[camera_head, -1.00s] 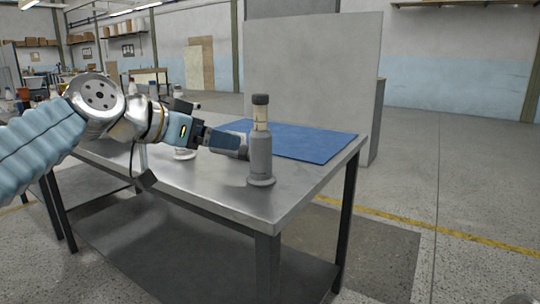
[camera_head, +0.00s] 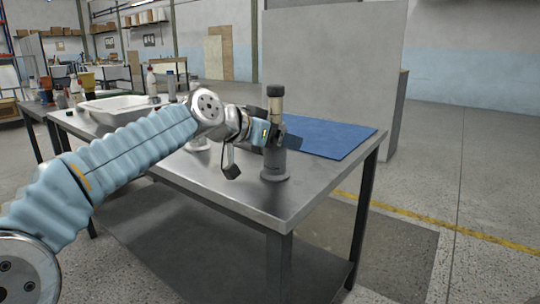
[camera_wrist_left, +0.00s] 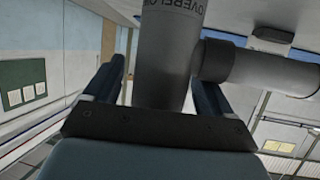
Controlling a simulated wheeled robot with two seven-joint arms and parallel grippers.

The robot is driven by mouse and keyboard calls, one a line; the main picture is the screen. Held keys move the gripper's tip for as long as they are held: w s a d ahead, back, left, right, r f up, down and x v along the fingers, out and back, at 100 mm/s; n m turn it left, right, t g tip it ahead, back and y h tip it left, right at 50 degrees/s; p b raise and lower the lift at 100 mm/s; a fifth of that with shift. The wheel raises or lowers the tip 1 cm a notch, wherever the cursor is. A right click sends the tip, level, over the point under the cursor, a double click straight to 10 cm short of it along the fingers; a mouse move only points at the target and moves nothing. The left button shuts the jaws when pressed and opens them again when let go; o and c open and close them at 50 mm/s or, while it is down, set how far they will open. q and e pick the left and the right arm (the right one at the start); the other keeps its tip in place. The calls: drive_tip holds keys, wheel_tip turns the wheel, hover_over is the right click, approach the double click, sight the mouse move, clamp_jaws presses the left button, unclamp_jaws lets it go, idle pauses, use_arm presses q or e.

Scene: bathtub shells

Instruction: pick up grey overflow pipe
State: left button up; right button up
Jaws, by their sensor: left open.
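The grey overflow pipe (camera_head: 274,158) stands upright on the steel table, with a flared foot, a lighter upper section and a black cap. My left gripper (camera_head: 283,140) is at the pipe's upper body, its jaws on either side of it. In the left wrist view the pipe (camera_wrist_left: 165,60) runs between the two dark fingers of the left gripper (camera_wrist_left: 160,90), which are spread apart. A grey side branch (camera_wrist_left: 245,68) sticks out to the right there, past the right finger. My right gripper is not in view.
A blue mat (camera_head: 330,138) lies on the steel table (camera_head: 235,185) right of the pipe. A white tub shell (camera_head: 115,106) and several bottles stand at the back left. A tall grey panel (camera_head: 335,60) rises behind the table.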

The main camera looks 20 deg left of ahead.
use_arm(q)
drive_tip(key=shift+w+d+f, duration=0.2)
drive_tip(key=shift+w+d, duration=0.1)
drive_tip(key=shift+w, duration=0.2)
drive_tip(key=c, duration=1.2)
drive_tip(key=shift+c, duration=0.2)
drive_tip(key=shift+r, duration=0.1)
